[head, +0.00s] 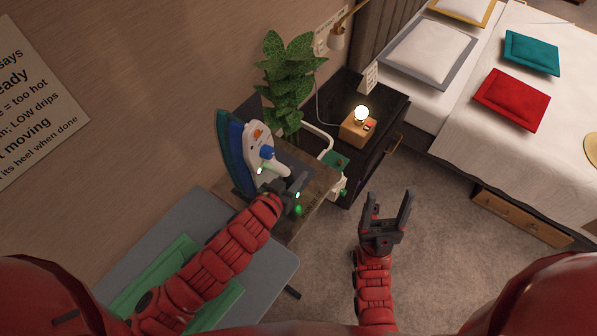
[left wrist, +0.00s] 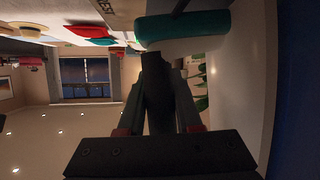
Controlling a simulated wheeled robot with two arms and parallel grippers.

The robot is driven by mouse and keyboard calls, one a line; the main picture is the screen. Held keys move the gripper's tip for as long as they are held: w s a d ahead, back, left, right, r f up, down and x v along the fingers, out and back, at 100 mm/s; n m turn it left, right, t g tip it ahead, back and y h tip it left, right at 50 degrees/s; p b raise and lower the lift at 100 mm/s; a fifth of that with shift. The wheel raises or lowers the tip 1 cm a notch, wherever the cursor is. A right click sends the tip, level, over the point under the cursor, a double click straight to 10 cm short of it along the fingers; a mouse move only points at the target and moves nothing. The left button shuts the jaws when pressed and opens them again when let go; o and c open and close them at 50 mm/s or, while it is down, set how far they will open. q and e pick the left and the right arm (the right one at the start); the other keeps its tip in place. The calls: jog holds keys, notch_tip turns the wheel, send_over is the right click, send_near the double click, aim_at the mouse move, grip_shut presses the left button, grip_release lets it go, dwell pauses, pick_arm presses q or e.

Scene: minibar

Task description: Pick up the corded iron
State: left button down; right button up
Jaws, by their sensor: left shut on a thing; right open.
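The iron (head: 252,150), white with a blue and teal side, stands tilted upright over the small wooden stand beside the wall. My left gripper (head: 292,186) is shut on the iron's white handle at its right side. In the left wrist view, my left gripper's fingers (left wrist: 160,75) reach to a white and teal part of the iron (left wrist: 185,28), seen close up. Whether the iron's base touches the stand is hard to tell. My right gripper (head: 388,212) is open and empty above the carpet.
The ironing board (head: 205,215) with a green cloth (head: 165,270) lies under my left arm. Bare carpet (head: 440,250) is at the right, before the bed.

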pick_arm(q)
jog(key=r+p+v, duration=0.1)
jog(key=p+v, duration=0.8)
jog(key=v, duration=0.3)
jog(key=shift+d+r+p, duration=0.15)
jog(key=shift+d+p, duration=0.05)
jog(key=shift+p, duration=0.2)
jog(key=shift+w, duration=0.1)
